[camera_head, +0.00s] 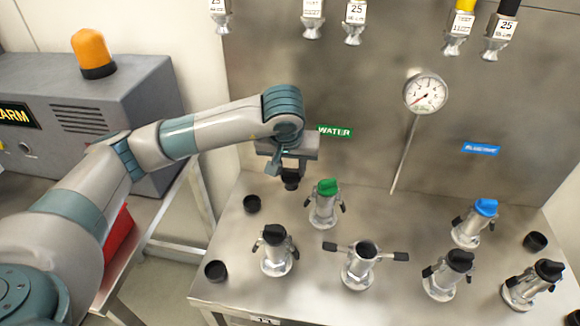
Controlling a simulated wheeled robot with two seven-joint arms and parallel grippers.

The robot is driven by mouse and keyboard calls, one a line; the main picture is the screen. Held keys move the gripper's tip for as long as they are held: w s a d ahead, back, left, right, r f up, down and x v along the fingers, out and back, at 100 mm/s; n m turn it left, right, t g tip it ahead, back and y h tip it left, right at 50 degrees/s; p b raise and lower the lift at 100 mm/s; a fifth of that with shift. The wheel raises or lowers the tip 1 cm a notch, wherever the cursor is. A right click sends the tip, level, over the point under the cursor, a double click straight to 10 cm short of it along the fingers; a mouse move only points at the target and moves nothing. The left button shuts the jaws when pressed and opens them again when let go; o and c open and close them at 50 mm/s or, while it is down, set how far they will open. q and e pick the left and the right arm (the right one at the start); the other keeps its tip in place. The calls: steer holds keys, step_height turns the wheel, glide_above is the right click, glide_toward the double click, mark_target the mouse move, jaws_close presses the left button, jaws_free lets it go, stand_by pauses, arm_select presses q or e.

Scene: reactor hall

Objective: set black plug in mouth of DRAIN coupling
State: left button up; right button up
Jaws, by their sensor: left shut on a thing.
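My left gripper (291,173) is shut on a black plug (291,184) and points down above the back left of the steel bench. An uncapped coupling (360,268) stands upright at the front middle, its dark mouth facing up and its two lever arms spread outward. The held plug is up and to the left of this coupling, apart from it. No DRAIN label can be read, so I cannot confirm which coupling it is. My right gripper is not in view.
Near the held plug stands a green-capped coupling (325,205). Black-capped couplings (277,255) (447,276) (530,287) and a blue-capped one (473,224) also stand on the bench (315,285). Loose black caps lie at the left (252,203) (215,271) and right (535,242). A gauge (425,93) rises behind.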

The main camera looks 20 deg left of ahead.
arm_select(q)
steer(key=s+d+r+m+h, duration=0.1)
steer(key=s+d+r+m, duration=0.2)
steer(key=s+d, duration=0.1)
steer(key=shift+s+r, duration=0.15)
steer(key=shift+s, duration=0.4)
steer(key=shift+d, duration=0.1)
